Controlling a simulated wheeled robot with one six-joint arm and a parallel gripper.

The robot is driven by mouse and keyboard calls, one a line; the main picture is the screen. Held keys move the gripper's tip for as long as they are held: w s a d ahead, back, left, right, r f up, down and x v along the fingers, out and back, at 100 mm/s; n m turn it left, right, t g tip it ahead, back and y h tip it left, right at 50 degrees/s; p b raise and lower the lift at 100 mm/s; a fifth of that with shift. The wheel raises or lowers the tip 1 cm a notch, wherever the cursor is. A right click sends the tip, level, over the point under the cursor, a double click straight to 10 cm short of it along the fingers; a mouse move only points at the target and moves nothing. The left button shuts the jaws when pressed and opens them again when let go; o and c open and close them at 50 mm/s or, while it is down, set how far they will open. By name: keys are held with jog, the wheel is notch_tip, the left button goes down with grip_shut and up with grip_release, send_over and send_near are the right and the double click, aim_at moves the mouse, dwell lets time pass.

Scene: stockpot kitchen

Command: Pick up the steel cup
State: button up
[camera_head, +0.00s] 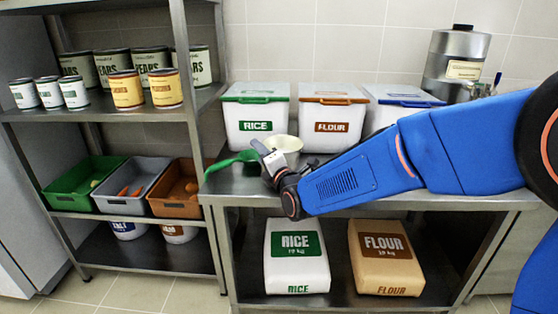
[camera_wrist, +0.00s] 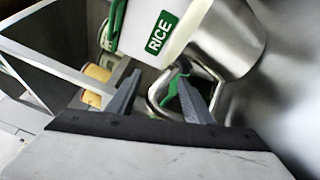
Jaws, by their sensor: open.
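The steel cup (camera_wrist: 228,42) is large and shiny in the wrist view, right of centre. Its loop handle (camera_wrist: 153,97) reaches down toward my gripper (camera_wrist: 158,76). The two fingers are open and spread, with the handle showing between them and close to the right finger. I cannot tell whether they touch.
Rice (camera_head: 256,111) and flour (camera_head: 332,113) bins stand behind. A steel dispenser (camera_head: 452,62) is at the back right. A shelf (camera_head: 110,113) with cans stands left.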

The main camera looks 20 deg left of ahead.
grip_shut()
